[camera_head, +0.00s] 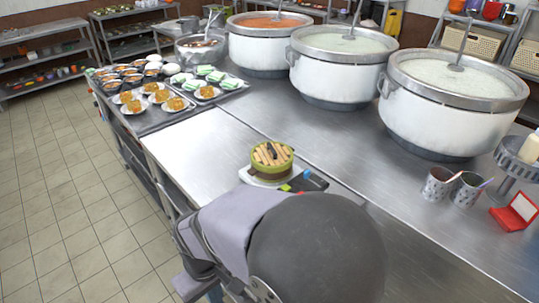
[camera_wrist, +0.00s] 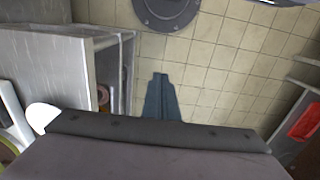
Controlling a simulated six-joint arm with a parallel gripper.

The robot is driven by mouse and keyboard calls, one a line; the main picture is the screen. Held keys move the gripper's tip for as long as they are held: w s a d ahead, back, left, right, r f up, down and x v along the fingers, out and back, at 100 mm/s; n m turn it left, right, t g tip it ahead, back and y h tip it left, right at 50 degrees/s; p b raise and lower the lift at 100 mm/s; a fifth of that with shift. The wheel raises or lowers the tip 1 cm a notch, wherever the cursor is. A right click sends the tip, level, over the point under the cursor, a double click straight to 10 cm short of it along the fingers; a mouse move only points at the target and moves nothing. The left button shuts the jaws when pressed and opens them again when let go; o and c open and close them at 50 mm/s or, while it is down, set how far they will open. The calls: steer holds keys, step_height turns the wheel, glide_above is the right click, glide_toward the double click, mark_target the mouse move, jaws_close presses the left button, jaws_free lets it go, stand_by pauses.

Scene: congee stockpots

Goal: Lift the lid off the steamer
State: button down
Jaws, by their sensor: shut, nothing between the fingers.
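The steamer (camera_head: 272,174) is a small round basket on a white base near the front edge of the steel counter. Its lid (camera_head: 262,158) has a green rim, pale slats and a dark bar across the top, and appears to rest on the basket. My gripper (camera_wrist: 160,76) shows in the wrist view with its fingers together and empty, over the tiled floor beside the counter. A green curved edge at the far left of that view may be the steamer. In the head view my arm fills the bottom middle, and the fingers cannot be made out.
A dark flat item (camera_head: 308,182) with coloured spots lies right beside the steamer. Large stockpots (camera_head: 336,75) stand behind. Trays of filled plates (camera_head: 160,100) sit at the left. Two cups (camera_head: 438,185) and a red box (camera_head: 515,212) stand at the right. The counter left of the steamer is clear.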

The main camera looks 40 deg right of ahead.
stand_by(0.4)
steer(key=c, duration=1.7)
jaws_free()
